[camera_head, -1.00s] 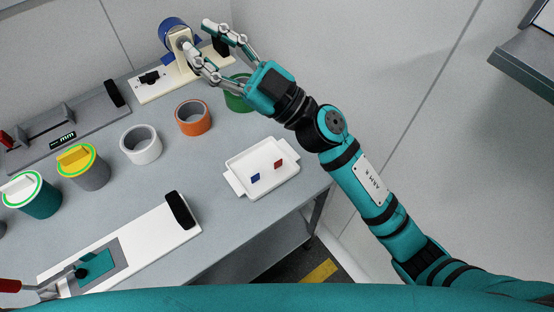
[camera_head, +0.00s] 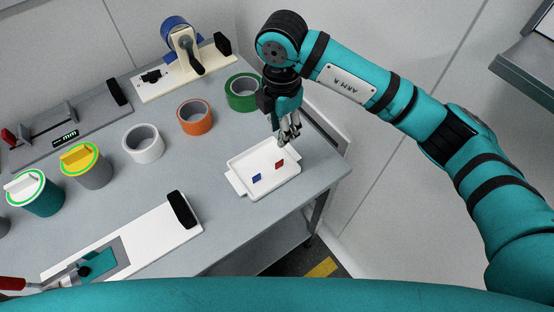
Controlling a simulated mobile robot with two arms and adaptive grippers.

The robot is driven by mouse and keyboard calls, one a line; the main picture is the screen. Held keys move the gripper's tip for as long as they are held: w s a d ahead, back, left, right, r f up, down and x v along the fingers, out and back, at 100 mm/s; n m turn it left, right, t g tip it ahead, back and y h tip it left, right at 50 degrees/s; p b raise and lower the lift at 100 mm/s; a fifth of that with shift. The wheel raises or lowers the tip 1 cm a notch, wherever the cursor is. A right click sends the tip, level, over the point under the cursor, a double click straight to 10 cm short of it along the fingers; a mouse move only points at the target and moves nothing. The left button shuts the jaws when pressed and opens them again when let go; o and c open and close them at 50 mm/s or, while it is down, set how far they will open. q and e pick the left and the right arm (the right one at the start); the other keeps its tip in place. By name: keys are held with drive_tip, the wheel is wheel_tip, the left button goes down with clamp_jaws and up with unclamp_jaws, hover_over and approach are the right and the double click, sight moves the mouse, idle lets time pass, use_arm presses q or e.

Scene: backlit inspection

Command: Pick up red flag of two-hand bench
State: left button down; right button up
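A small red flag (camera_head: 280,165) lies in a white two-handled tray (camera_head: 236,184) at the right of the grey bench (camera_head: 215,225). A small blue flag (camera_head: 257,178) lies in the same tray, left of the red one. My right gripper (camera_head: 289,140) points down over the far right rim of the tray, just beyond the red flag and apart from it. Its fingers are seen nearly edge-on, so their opening is unclear. I see nothing held in it. My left gripper is not in view.
Green (camera_head: 242,92), orange (camera_head: 194,117) and white (camera_head: 143,143) rings stand behind the tray. Yellow-topped (camera_head: 84,165) and white-topped (camera_head: 35,193) canisters stand at left. A white board with a black handle (camera_head: 182,210) lies in front. Bench surface left of the tray is clear.

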drive_tip(key=p, duration=0.1)
approach(275, 159)
drive_tip(key=s, duration=0.1)
drive_tip(key=s+d+f, duration=0.1)
drive_tip(key=shift+s+d+f, duration=0.15)
drive_tip(key=shift+s+f, duration=0.15)
wheel_tip(275, 159, down, 4)
drive_tip(key=shift+w+f+p, duration=0.1)
drive_tip(key=shift+p, duration=0.85)
drive_tip(key=shift+f, duration=0.55)
clamp_jaws()
